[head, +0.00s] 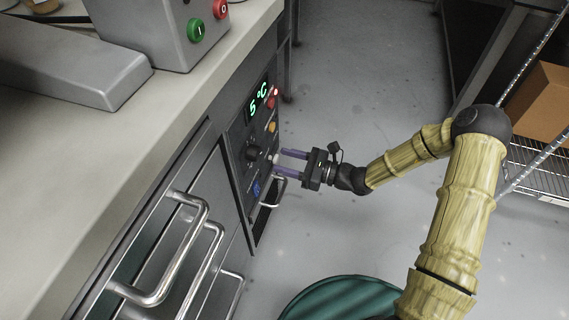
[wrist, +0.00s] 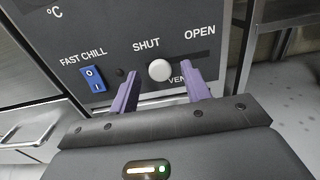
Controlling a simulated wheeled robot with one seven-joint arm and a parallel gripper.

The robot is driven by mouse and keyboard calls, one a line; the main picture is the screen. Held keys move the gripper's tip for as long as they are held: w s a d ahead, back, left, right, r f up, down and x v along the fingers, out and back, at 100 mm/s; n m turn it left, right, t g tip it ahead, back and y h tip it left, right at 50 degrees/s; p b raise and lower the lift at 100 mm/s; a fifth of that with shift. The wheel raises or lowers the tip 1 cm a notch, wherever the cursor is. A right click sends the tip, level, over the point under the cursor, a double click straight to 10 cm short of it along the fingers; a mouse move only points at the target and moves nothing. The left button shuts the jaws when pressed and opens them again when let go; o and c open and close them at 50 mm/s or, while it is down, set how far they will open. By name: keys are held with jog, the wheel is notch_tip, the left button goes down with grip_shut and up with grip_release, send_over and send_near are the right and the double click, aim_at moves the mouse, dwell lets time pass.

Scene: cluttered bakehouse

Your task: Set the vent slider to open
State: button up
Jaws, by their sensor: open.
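The vent slider's pale round knob (wrist: 160,70) shows in the wrist view on a dark control panel (wrist: 110,25). It sits below and slightly right of the SHUT label and left of the OPEN label (wrist: 200,32). The VENT lettering is partly hidden by a finger. My gripper (wrist: 162,75) is open, with one purple finger on each side of the knob; I cannot tell whether either touches it. In the head view my gripper (head: 280,161) reaches the panel from the right, at the knob.
A blue FAST CHILL rocker switch (wrist: 93,78) is left of the slider. The panel has a green temperature display (head: 259,98) and a dark dial (head: 252,153). Metal door handles (head: 165,285) stick out nearby. A green round bin (head: 340,300) stands on the floor below my arm.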

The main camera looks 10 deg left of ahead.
jog(key=shift+a, duration=0.4)
